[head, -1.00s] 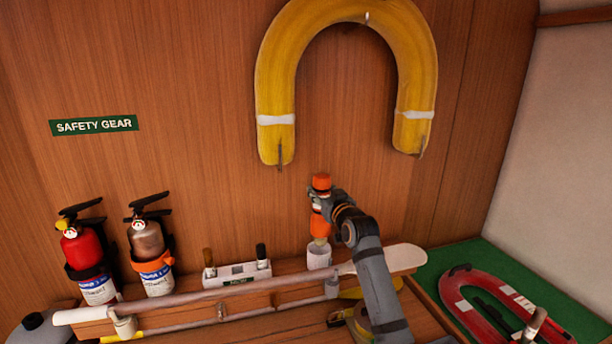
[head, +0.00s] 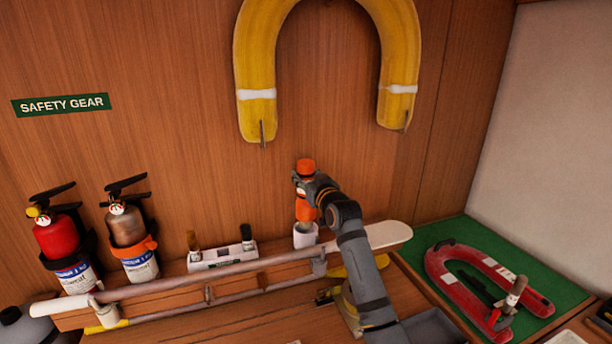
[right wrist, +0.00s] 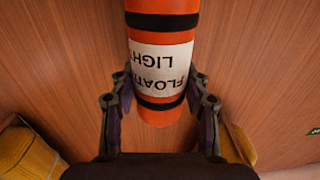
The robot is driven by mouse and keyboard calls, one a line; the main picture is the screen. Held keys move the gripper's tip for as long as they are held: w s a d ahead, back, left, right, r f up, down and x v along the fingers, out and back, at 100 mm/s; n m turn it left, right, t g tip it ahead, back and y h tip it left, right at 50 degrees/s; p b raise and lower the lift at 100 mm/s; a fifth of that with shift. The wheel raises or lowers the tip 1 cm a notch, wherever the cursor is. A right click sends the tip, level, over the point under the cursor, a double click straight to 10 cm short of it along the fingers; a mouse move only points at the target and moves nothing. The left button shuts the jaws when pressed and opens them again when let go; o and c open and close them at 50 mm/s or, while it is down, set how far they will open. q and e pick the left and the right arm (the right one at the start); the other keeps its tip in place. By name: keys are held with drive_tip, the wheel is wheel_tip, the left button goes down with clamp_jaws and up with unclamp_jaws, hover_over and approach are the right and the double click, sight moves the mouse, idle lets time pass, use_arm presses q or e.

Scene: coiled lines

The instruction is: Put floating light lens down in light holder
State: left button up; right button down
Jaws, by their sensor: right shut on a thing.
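The floating light (head: 304,208) is an orange cylinder with dark bands and a white label, held upright with its lens end down. The light holder (head: 305,238) is a white cup on the wall shelf directly below it. The light's lower end is at the cup's mouth; the lens is hidden there, and I cannot tell how deep it sits. My right gripper (head: 306,190) is shut on the light's body. In the right wrist view, the fingers (right wrist: 160,108) flank the floating light (right wrist: 163,62), whose lettering appears upside down. My left gripper is not in view.
A pale pole (head: 210,278) runs along the shelf front. Two fire extinguishers (head: 62,240) (head: 130,240) stand left, with a white box (head: 222,258) between them and the holder. A yellow horseshoe buoy (head: 255,75) hangs above. A red buoy (head: 450,275) lies right on green.

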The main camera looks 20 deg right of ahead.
wheel_tip(320, 180, down, 2)
drive_tip(key=shift+f+b, duration=0.1)
drive_tip(key=shift+b, duration=0.45)
drive_tip(key=shift+f+b, duration=1.35)
drive_tip(key=shift+f, duration=1)
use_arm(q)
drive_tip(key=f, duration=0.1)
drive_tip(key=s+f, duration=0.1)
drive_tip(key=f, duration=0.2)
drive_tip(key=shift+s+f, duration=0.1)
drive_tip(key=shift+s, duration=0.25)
use_arm(e)
drive_tip(key=c, duration=0.6)
unclamp_jaws()
drive_tip(key=shift+f, duration=0.15)
drive_tip(key=shift+s, duration=0.1)
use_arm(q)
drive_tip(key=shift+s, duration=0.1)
use_arm(e)
drive_tip(key=s, duration=0.8)
drive_tip(key=s+d, duration=0.1)
drive_tip(key=s, duration=0.2)
drive_tip(key=shift+s, duration=0.4)
